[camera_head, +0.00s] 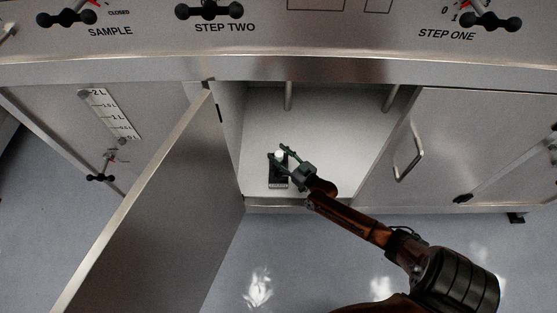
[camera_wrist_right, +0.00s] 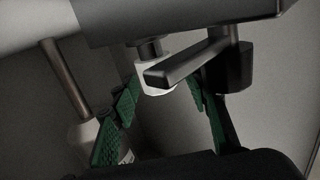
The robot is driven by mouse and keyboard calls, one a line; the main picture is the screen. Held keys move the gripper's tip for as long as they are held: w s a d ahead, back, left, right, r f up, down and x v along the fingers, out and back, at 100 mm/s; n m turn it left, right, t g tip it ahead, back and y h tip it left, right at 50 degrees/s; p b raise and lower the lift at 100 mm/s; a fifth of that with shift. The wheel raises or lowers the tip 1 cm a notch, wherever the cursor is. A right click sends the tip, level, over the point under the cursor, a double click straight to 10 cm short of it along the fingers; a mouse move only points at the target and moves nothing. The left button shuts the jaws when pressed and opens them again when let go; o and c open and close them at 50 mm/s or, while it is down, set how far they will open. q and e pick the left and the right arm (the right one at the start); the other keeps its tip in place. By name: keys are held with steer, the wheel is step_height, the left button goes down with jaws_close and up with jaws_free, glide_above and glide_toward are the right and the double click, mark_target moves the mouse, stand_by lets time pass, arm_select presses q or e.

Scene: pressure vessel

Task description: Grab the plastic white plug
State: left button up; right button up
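The white plug (camera_head: 279,155) shows as a small pale spot inside the open cabinet in the head view. In the right wrist view, a white piece (camera_wrist_right: 152,88), probably the plug, sits below a dark fitting and partly behind a grey lever. My right gripper (camera_head: 277,152) reaches into the cabinet. Its green-padded fingers stand apart on either side of the white piece in the right wrist view (camera_wrist_right: 167,88). I cannot tell whether either finger touches it. My left gripper is not in view.
The open cabinet door (camera_head: 150,205) stands left of the opening. A closed door with a handle (camera_head: 409,153) is on the right. In the right wrist view, the grey lever (camera_wrist_right: 187,62) and a dark round part (camera_wrist_right: 236,68) crowd the fingers. A metal pipe (camera_wrist_right: 66,78) runs on the left.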

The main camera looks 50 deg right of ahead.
jaws_close()
steer(key=shift+r, duration=0.15)
stand_by(0.5)
